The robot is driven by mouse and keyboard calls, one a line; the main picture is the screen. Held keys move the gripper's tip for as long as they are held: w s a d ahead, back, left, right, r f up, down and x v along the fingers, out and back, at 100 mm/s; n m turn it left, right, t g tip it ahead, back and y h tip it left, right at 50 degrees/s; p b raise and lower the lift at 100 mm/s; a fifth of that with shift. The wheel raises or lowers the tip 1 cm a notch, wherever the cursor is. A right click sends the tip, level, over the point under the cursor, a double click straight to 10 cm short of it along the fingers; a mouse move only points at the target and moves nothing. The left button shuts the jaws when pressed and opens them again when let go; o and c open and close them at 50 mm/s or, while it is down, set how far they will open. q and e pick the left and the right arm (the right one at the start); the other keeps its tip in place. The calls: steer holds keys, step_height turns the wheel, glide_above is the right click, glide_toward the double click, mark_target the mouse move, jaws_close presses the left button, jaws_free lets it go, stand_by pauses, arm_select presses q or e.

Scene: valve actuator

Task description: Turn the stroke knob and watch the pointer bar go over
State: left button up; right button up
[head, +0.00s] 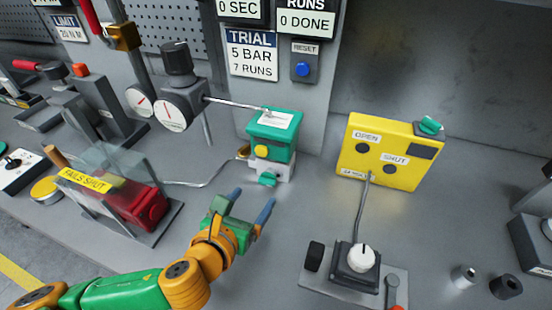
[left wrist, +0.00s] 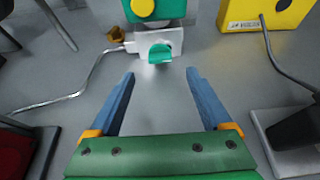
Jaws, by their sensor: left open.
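A teal knob (head: 268,180) sticks out of the front of a pale block under a green box (head: 272,135) with a yellow button. No label on it is readable, and I cannot tell a pointer bar on the unit. My left gripper (head: 252,198) is open and empty, just in front of the knob and apart from it. In the left wrist view the teal knob (left wrist: 160,53) lies ahead, between and beyond the blue fingertips (left wrist: 161,76). My right gripper is not in view.
A yellow box (head: 385,150) marked OPEN and SHUT stands to the right, cabled to a black unit with a white knob (head: 363,257). A clear guard (head: 115,165) marked FAILS SHUT covers a red part at left. A pipe runs left from the block. Gauges (head: 173,110) stand behind.

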mark_target(266, 181)
arm_select(q)
steer(key=shift+w+d+f, duration=0.1)
steer(key=shift+w+d, duration=0.1)
steer(key=shift+w, duration=0.3)
steer(key=x, duration=0.5)
steer(key=shift+s, duration=0.1)
steer(key=shift+w+d+f, duration=0.15)
steer(key=shift+w, duration=0.2)
steer(key=shift+s, duration=0.15)
steer(key=shift+c, duration=0.8)
jaws_close()
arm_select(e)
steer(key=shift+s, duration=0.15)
